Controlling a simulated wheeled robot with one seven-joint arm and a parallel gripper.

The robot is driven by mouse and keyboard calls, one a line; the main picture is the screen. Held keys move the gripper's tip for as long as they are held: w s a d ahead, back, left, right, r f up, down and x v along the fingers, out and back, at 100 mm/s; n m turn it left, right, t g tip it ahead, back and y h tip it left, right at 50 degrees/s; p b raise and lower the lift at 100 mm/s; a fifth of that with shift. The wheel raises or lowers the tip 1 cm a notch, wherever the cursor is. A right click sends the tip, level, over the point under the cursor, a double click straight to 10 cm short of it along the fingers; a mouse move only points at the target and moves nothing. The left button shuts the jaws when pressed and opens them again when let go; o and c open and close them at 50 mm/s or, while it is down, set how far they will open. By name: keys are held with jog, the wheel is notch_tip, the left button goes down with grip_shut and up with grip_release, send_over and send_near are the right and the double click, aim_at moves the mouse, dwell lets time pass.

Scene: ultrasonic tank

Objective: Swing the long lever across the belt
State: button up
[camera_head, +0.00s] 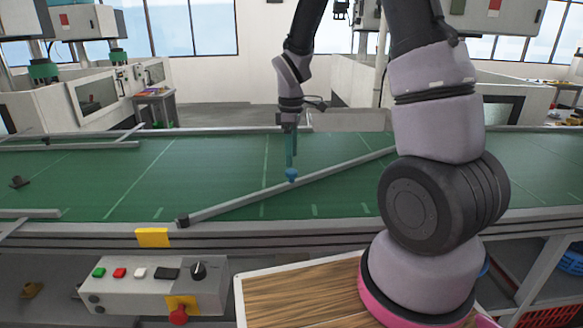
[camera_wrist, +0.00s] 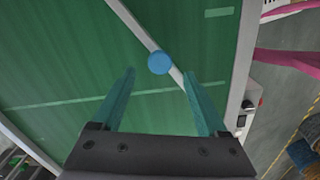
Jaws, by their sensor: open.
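The long lever (camera_head: 245,201) is a thin grey bar lying diagonally over the green belt (camera_head: 110,175). Its dark pivot end is at the belt's near edge, and the bar runs up to the right until my arm hides it. A blue knob (camera_head: 291,175) stands on the bar. My gripper (camera_head: 291,168) points down at the knob, with its teal fingers open. In the wrist view the blue knob (camera_wrist: 159,63) appears just beyond and between the fingertips (camera_wrist: 158,74), with the lever (camera_wrist: 135,28) passing under it. I cannot tell whether the fingers touch the knob.
A control box (camera_head: 150,285) with buttons, a dial and a red knob stands in front of the belt. A wooden-topped surface (camera_head: 300,300) lies beside it under my arm. Other grey rails (camera_head: 70,146) lie over the belt at left. White machines (camera_head: 85,100) stand behind.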

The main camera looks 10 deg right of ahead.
aim_at(291, 171)
jog(key=shift+f, duration=2.4)
grip_shut()
jog(key=shift+w, duration=0.1)
